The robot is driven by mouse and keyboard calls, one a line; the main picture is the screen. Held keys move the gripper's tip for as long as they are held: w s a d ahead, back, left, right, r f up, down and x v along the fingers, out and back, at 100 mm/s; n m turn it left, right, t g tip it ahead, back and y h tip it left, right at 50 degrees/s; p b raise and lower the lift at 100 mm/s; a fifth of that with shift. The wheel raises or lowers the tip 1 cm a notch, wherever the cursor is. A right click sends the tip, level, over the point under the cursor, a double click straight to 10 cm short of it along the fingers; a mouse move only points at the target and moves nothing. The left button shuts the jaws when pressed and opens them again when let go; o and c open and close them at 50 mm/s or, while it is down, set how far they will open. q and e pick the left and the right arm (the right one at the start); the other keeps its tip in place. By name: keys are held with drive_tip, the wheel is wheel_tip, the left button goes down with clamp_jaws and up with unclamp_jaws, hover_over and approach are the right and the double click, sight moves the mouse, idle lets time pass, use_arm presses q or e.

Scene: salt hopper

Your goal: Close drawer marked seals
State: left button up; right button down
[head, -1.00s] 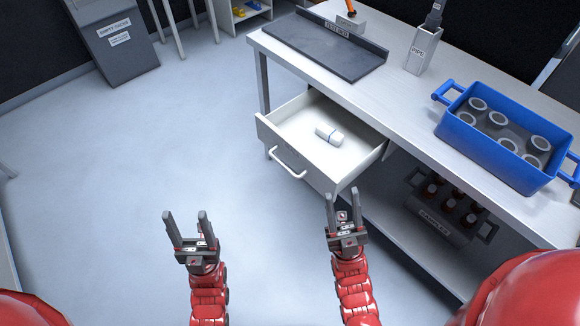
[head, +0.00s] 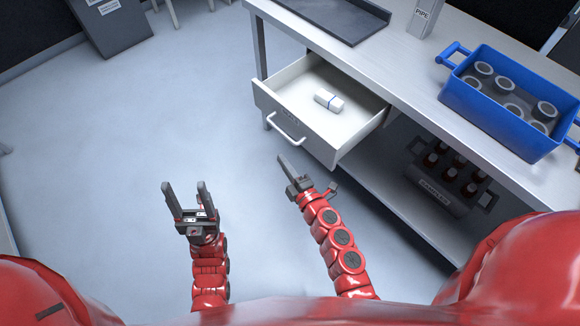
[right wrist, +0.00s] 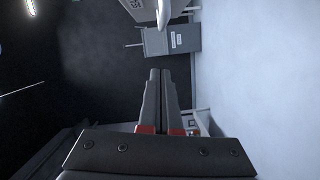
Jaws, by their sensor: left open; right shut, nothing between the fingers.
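The white drawer (head: 302,128) under the workbench stands pulled out, with a bar handle (head: 286,130) on its front. Marking on the drawer front is too small and slanted to read. A small white item with a blue band (head: 328,100) lies inside the drawer. My right gripper (head: 284,163) is shut and empty, just below and in front of the handle, apart from it. Its shut fingers (right wrist: 161,100) also show in the right wrist view. My left gripper (head: 184,188) is open and empty over the floor, left of the right one.
The workbench (head: 400,110) carries a blue crate (head: 490,118) of grey rings, a dark tray (head: 335,15) and a holder marked pipe (head: 423,18). A carrier with red-brown bottles (head: 448,180) is on the lower shelf. A grey cabinet (head: 112,30) stands far left. The floor between is clear.

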sight(341, 106)
drive_tip(key=w+d+f, duration=0.1)
drive_tip(key=w, duration=0.6)
idle(0.3)
drive_tip(key=shift+w+d+b, duration=0.3)
drive_tip(key=shift+w+d, duration=0.05)
drive_tip(key=shift+d, duration=0.05)
drive_tip(key=w+d+b, duration=0.1)
drive_tip(key=w+d, duration=0.1)
drive_tip(key=d, duration=0.1)
drive_tip(key=w+d, duration=0.2)
drive_tip(key=d, duration=0.1)
drive_tip(key=w+d+b, duration=0.1)
drive_tip(key=w+d, duration=0.2)
drive_tip(key=shift+w+d+f+b, duration=0.1)
drive_tip(key=shift+b, duration=0.25)
drive_tip(key=w+d+b, duration=0.1)
drive_tip(key=w+d, duration=0.1)
drive_tip(key=d, duration=0.1)
drive_tip(key=w+d+b, duration=0.2)
drive_tip(key=w+d, duration=0.1)
drive_tip(key=w+d+b, duration=0.2)
drive_tip(key=d, duration=0.1)
drive_tip(key=shift+w+d, duration=0.15)
drive_tip(key=shift+d, duration=0.1)
drive_tip(key=shift+w+d, duration=0.15)
drive_tip(key=shift+d, duration=0.05)
